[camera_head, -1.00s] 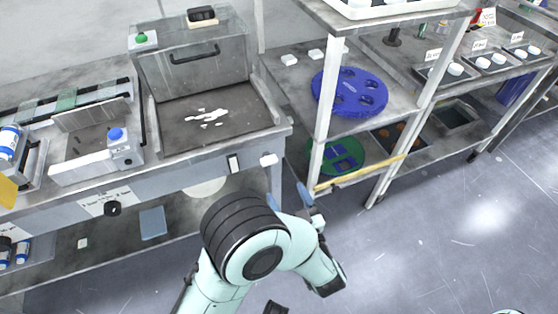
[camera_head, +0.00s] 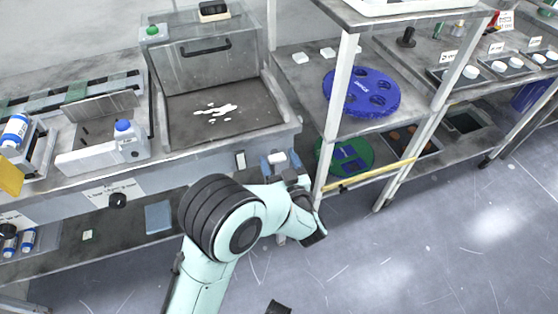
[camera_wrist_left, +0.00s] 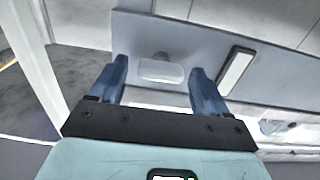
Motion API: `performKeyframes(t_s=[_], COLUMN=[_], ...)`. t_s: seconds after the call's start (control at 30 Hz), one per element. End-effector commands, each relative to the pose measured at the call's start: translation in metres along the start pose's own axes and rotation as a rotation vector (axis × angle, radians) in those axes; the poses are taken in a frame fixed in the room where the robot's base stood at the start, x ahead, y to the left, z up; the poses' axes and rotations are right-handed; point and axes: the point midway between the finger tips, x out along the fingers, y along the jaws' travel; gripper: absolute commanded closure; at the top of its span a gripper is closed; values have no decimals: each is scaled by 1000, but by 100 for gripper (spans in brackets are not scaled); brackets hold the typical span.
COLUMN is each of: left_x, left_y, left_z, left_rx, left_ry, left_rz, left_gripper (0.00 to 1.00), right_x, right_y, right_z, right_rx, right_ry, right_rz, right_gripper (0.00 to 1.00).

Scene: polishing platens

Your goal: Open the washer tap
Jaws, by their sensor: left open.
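A small white tap handle (camera_head: 277,157) sticks out from the washer's front face, near its right end. In the left wrist view the white handle (camera_wrist_left: 160,70) shows between my two blue fingers, ahead of the palm. My left gripper (camera_head: 276,166) is open at the handle, and it also shows open in the left wrist view (camera_wrist_left: 159,69). I cannot tell whether either finger touches the handle. The washer basin (camera_head: 182,130) has white patches on its floor and a raised clear lid (camera_head: 180,60). My right gripper is not in view.
A white shelf post (camera_head: 335,115) stands just right of my left gripper. The shelf beside it holds a blue disc (camera_head: 361,92), with a green disc (camera_head: 330,150) below. A switch plate (camera_head: 240,160) is left of the handle. Open floor (camera_head: 420,240) lies at the right.

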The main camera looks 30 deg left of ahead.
Motion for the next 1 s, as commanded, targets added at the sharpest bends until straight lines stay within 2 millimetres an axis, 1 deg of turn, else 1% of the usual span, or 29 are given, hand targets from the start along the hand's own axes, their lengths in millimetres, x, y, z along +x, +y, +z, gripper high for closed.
performKeyframes(t_s=[0.03, 0.07, 0.1, 0.17, 0.37, 0.57, 0.77, 1.0], left_x=[0, 0, 0, 0, 0, 0, 0, 0], left_y=[0, 0, 0, 0, 0, -1, -1, -2], left_z=[0, 0, 0, 0, 0, 1, 1, 2], left_rx=[0, 0, 0, 0, -5, -55, -177, -395], left_ry=[0, 0, 0, 0, 0, 0, -1, -1], left_rz=[0, 0, 0, 0, 0, -1, -1, -2], left_gripper=[33, 43, 56, 75, 75, 75, 75, 75], right_x=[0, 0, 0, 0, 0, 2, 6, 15], right_y=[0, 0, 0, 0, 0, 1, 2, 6], right_z=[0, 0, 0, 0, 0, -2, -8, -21], right_rx=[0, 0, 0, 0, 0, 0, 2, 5], right_ry=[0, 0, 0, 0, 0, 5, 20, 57], right_rz=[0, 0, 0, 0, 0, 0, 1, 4], right_gripper=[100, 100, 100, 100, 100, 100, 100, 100])
